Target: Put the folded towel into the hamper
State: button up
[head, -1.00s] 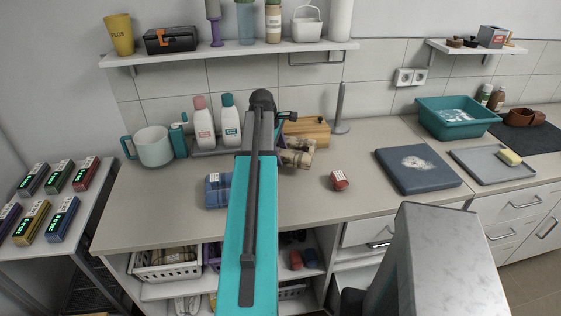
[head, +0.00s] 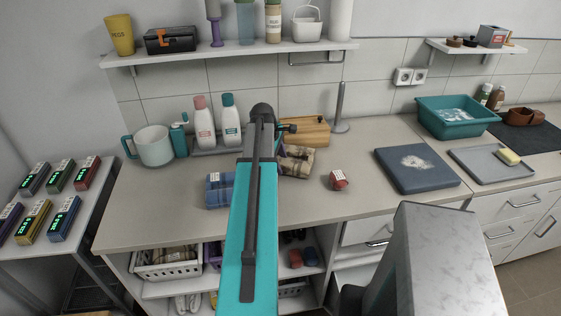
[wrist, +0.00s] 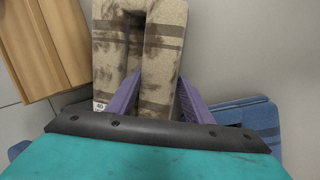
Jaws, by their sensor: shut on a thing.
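A beige folded towel with brown stains and stripes (head: 299,163) is at the middle of the counter, partly hidden behind my arm in the head view. In the wrist view the towel (wrist: 163,25) lies between the two purple fingers of my gripper (wrist: 160,78), which is shut on it. I cannot tell whether the towel touches the counter. A blue folded cloth (head: 218,190) lies left of my arm; blue cloth (wrist: 255,122) also shows at the right of the wrist view. I cannot make out which container is the hamper.
A wooden box (head: 308,131) stands behind the beige towel. Bottles (head: 204,122) and a pale pot (head: 154,146) stand at the back left. A red object (head: 339,180) and a dark blue slab (head: 417,172) lie to the right. White baskets (head: 168,264) sit on the shelf below.

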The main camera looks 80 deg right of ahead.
jog(key=shift+f, duration=0.2)
jog(key=o, duration=1.3)
jog(key=shift+r, duration=0.1)
jog(key=shift+b+v, duration=1.4)
jog(key=shift+v, duration=4.55)
